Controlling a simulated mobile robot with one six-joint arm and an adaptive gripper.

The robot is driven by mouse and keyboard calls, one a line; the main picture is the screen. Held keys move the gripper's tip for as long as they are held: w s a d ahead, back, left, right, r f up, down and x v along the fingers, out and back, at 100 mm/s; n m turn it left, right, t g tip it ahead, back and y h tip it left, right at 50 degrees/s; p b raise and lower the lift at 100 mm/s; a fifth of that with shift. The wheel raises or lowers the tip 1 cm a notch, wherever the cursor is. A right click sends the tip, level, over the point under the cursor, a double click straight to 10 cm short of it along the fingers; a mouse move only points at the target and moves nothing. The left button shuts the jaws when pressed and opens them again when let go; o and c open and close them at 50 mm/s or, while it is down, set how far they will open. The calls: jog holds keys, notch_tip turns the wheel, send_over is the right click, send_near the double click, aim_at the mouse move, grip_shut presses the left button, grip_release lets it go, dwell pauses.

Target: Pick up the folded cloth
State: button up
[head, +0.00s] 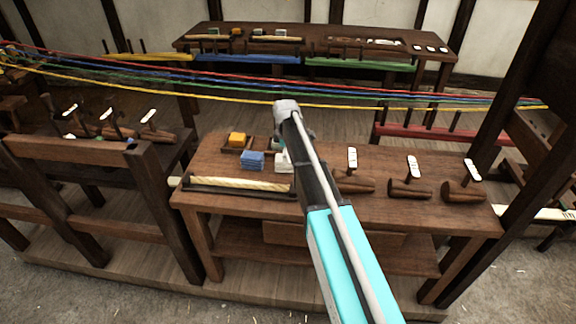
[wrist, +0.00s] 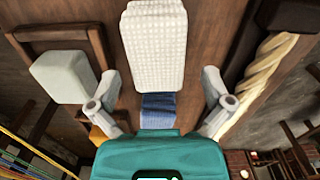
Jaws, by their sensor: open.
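A white, waffle-textured folded cloth (wrist: 154,48) lies on the brown bench top, large at the upper middle of the wrist view. In the head view it is a small white patch (head: 282,162), partly hidden by my arm. A blue, layered-looking piece (head: 252,160) lies beside it; it also shows below the white cloth in the wrist view (wrist: 158,110), partly covered by my gripper body. My gripper (wrist: 161,100) is open and empty, its fingers wide apart. In the head view my gripper (head: 286,106) is raised above the bench.
A wooden tray (wrist: 60,34) with a pale block (wrist: 62,76) sits beside the cloth. A yellow block (head: 238,139) and a twisted rope in a dark holder (head: 240,184) are near. Wooden tools (head: 410,188) stand right. Coloured ropes (head: 200,80) stretch behind.

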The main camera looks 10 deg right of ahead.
jog(key=shift+w+d+f+b, duration=0.1)
jog(key=shift+f+b, duration=1.95)
jog(key=shift+f, duration=0.25)
jog(key=c, duration=1)
